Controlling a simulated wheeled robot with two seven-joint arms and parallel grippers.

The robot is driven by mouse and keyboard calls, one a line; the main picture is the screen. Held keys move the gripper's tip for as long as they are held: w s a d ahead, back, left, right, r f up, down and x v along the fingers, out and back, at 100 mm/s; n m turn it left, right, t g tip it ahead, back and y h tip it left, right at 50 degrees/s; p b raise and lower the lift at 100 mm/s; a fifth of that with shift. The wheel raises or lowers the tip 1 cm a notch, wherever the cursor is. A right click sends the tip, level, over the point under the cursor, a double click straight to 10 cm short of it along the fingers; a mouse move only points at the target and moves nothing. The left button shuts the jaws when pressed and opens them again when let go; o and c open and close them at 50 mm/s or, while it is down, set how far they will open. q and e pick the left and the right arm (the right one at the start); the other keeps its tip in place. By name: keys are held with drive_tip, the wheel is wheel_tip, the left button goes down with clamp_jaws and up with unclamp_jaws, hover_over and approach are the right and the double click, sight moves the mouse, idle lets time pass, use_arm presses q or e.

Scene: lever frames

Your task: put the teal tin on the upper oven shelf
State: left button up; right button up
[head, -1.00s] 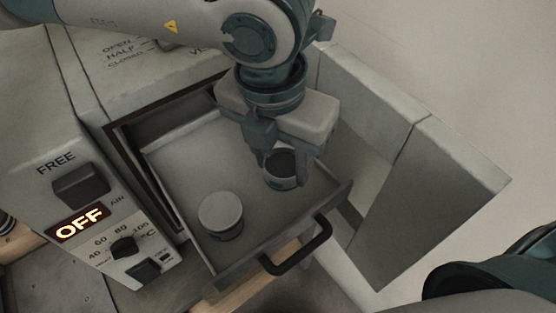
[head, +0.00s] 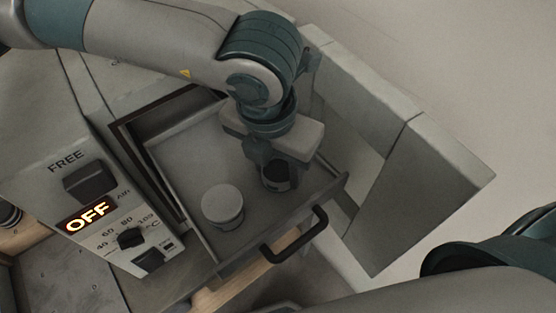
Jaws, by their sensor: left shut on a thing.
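The teal tin (head: 277,180) is small, round and dark inside, and is partly hidden by my left gripper. My left gripper (head: 276,173) points down over the pulled-out shelf (head: 187,152) and is shut on the tin. The tin is upright over the right part of the shelf. I cannot tell whether its base touches the shelf floor. My right gripper is out of view; only part of my right arm shows at the lower right.
A round white-topped tin (head: 222,205) stands on the shelf to the left of the held tin. The shelf's dark handle (head: 294,236) sticks out at the front. A control panel (head: 110,215) reading OFF is at left. A grey wall panel (head: 425,190) stands close at right.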

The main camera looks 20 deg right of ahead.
sight(273, 182)
use_arm(q)
drive_tip(key=shift+f+b, duration=0.2)
drive_tip(key=shift+b, duration=0.15)
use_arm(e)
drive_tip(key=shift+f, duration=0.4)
use_arm(q)
drive_tip(key=o, duration=1.1)
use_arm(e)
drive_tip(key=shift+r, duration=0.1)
use_arm(q)
drive_tip(key=shift+r, duration=0.15)
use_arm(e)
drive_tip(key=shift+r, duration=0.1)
use_arm(q)
drive_tip(key=shift+r+p, duration=0.1)
drive_tip(key=shift+p, duration=0.25)
wheel_tip(273, 182, up, 12)
drive_tip(key=s+a+b, duration=0.1)
drive_tip(key=b, duration=0.2)
drive_tip(key=shift+s+a, duration=0.15)
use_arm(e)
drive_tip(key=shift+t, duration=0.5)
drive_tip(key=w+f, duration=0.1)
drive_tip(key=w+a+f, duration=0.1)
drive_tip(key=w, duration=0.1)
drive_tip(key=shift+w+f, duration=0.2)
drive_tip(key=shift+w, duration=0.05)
